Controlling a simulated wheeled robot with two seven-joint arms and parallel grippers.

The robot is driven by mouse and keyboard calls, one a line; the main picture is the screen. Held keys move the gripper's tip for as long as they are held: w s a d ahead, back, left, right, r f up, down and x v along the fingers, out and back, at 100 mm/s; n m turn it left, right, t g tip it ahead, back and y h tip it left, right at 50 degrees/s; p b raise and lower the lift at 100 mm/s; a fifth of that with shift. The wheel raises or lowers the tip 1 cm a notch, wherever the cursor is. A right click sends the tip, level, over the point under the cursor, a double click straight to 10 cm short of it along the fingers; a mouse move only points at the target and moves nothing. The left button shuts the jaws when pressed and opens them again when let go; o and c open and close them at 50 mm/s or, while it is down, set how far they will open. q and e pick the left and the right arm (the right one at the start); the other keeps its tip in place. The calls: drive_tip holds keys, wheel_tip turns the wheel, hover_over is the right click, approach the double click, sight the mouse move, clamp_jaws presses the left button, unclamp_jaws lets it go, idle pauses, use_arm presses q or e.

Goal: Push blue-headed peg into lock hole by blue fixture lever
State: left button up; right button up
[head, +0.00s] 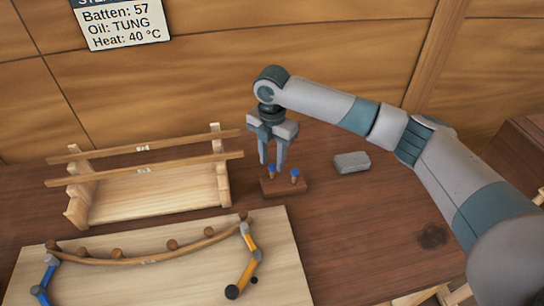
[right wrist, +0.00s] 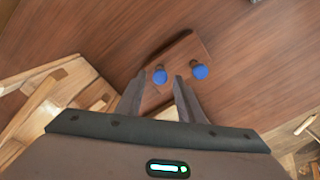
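Two blue-headed pegs stand in a small wooden block (head: 284,188). The left peg (head: 271,170) is at my right gripper's fingertips, and the other peg (head: 295,175) is to its right. My right gripper (head: 271,166) points down over the block with its fingers apart. In the right wrist view, the left peg's blue head (right wrist: 160,76) lies between the open fingertips (right wrist: 159,80), with gaps on both sides; the other head (right wrist: 200,71) is outside the right finger. The blue fixture lever (head: 46,276) is on the pale board at lower left. Its lock hole cannot be made out. My left gripper is out of view.
A curved batten (head: 150,259) lies on the pale board (head: 185,286) between the blue lever and an orange lever (head: 247,262). A wooden rack (head: 150,200) with long strips stands behind. A grey block (head: 352,162) lies right of the pegs; table around it is clear.

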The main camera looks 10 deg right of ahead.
drive_tip(key=shift+f, duration=1.25)
drive_tip(key=shift+c, duration=0.3)
drive_tip(key=c, duration=0.8)
drive_tip(key=shift+r, duration=0.15)
drive_tip(key=shift+r+p, duration=2.4)
drive_tip(key=shift+p, duration=0.05)
drive_tip(key=shift+s+m, duration=0.1)
drive_tip(key=shift+m, duration=0.2)
